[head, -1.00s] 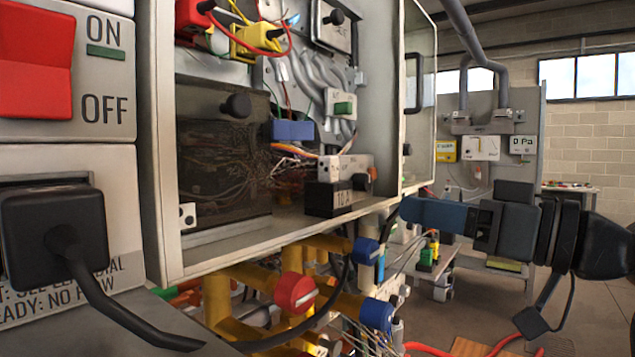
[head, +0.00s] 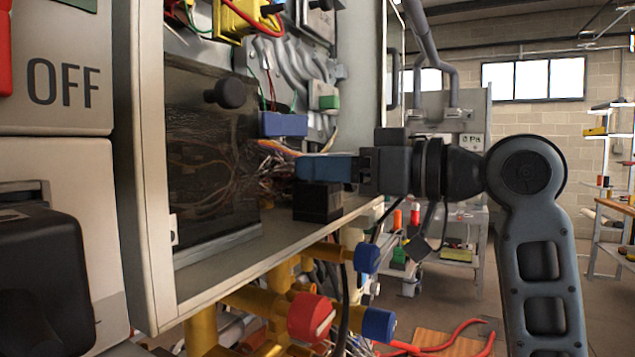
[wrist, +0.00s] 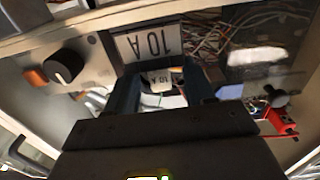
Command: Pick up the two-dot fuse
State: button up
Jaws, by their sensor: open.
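A small black block (head: 318,201) stands on the open cabinet's floor near its front edge. In the earlier head frame it bears a 10 A label. My gripper (head: 302,167), with blue fingers, reaches in from the right just above this block. The wrist view shows the two fingers apart (wrist: 162,80). A larger upside-down 10 A plate (wrist: 140,43) lies just beyond. No two-dot mark can be made out on any fuse.
A dark see-through cover (head: 210,150) with a black knob stands left of the gripper. A blue connector (head: 283,124) and loose wires are behind it. Below the cabinet are yellow pipes with a red cap (head: 310,318). A black knob (wrist: 66,65) is near the left finger.

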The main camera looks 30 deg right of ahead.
jog(key=shift+w+a, duration=0.35)
jog(key=shift+w, duration=0.15)
jog(key=shift+c, duration=0.5)
grip_shut()
